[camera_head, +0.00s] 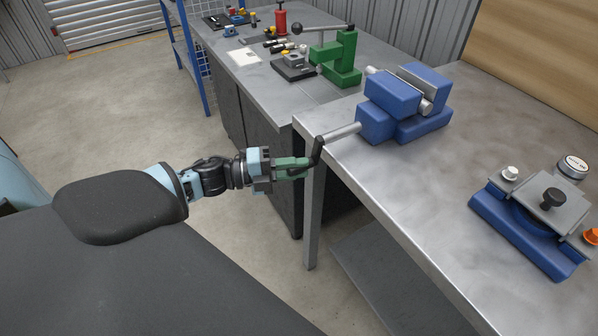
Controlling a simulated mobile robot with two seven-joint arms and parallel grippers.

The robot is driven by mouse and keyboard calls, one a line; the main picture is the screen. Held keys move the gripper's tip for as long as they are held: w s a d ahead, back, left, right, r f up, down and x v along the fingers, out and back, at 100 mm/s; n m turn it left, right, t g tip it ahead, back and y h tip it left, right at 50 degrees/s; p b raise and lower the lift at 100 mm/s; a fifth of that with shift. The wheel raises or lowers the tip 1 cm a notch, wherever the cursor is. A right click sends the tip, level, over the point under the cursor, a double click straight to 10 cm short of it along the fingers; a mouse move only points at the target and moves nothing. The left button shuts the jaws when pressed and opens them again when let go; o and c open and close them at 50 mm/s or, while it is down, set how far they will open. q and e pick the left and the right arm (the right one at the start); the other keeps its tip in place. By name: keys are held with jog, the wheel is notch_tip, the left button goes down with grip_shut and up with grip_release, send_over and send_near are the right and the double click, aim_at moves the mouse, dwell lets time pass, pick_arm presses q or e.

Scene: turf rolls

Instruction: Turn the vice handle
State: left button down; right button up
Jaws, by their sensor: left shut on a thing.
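The blue vice (390,115) sits at the far left corner of the metal workbench. A grey screw rod comes out of its left side and ends in a dark crank handle (318,150) beyond the bench edge. My left gripper (302,167) reaches in from the left, and its green fingers are shut on the lower end of the handle, which they partly hide. My right gripper is not in view.
The workbench (440,195) has free room in its middle. A blue clamp fixture (530,225) stands at its right. A green press (338,60) and small tools stand on a second bench (235,75) behind. Open floor lies at left.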

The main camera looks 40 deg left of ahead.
pick_arm(q)
jog(key=shift+w+a+r+m+g+y, duration=0.15)
jog(key=shift+a+m+y, duration=0.15)
jog(key=shift+m, duration=0.2)
jog(key=shift+w+a+r+m+g+y, duration=0.1)
jog(key=shift+w+a+m+g+y, duration=0.1)
jog(key=shift+a+m, duration=0.25)
jog(key=c, duration=1.2)
grip_release()
jog(key=v, duration=0.7)
jog(key=shift+s+a, duration=0.25)
jog(key=shift+s, duration=0.1)
